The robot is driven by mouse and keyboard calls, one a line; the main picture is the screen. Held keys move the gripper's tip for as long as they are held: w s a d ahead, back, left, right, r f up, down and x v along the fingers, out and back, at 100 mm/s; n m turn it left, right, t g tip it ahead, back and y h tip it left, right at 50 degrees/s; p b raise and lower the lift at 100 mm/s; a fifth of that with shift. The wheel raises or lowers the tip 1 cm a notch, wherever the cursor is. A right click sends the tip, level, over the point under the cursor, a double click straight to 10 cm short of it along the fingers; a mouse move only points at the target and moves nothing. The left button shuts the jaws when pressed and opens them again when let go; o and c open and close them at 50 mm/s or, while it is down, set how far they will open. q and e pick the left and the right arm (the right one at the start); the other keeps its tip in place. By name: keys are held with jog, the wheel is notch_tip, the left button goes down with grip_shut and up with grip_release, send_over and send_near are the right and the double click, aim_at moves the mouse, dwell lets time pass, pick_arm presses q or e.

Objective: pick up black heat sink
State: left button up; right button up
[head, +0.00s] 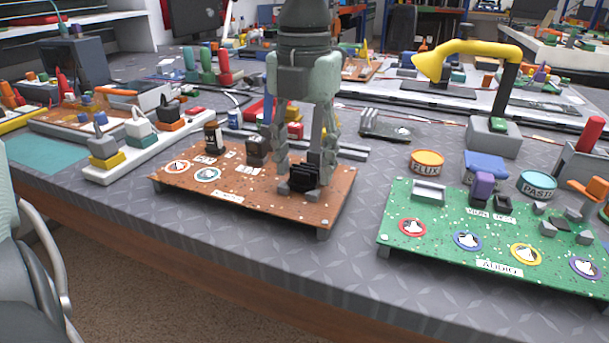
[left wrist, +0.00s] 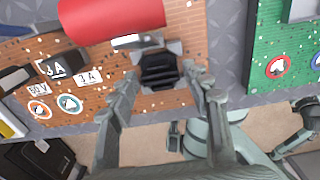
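The black heat sink (head: 303,178) stands on the brown circuit board (head: 235,190), near its right end. My left gripper (head: 305,172) points down over it, with one finger on each side. In the left wrist view the heat sink (left wrist: 159,70) lies between the spread fingertips of my left gripper (left wrist: 161,76). Gaps show between the fingers and the heat sink there, so the gripper looks open. The fingers hide part of the board behind them in the head view.
A red cylinder (left wrist: 110,17) is close to the camera in the left wrist view. Other parts (head: 256,150) stand on the brown board. A green board (head: 490,238) lies to the right, with a flux tin (head: 426,162) behind it. A bare table strip separates the boards.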

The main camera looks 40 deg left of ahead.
pick_arm(q)
grip_shut()
jog(key=shift+r, duration=0.1)
notch_tip(320, 180, up, 11)
notch_tip(320, 180, up, 16)
jog(key=p, duration=0.3)
send_over(305, 167)
pick_arm(e)
jog(key=s+a+x, duration=0.1)
jog(key=x, duration=0.5)
pick_arm(q)
notch_tip(305, 167, down, 23)
jog(key=n+b, duration=0.1)
jog(key=n, duration=0.7)
jog(key=n+b, duration=0.1)
jog(key=n, duration=0.8)
jog(key=shift+a+r, duration=0.1)
jog(key=shift+r, duration=0.1)
jog(key=shift+f+n, duration=0.4)
jog(key=shift+n, duration=0.1)
pick_arm(e)
jog(key=shift+s+r, duration=0.15)
jog(key=shift+r, duration=0.9)
jog(key=shift+s+r, duration=0.15)
jog(key=shift+r, duration=0.95)
pick_arm(q)
jog(key=shift+b, duration=0.45)
pick_arm(e)
jog(key=shift+s+f, duration=0.1)
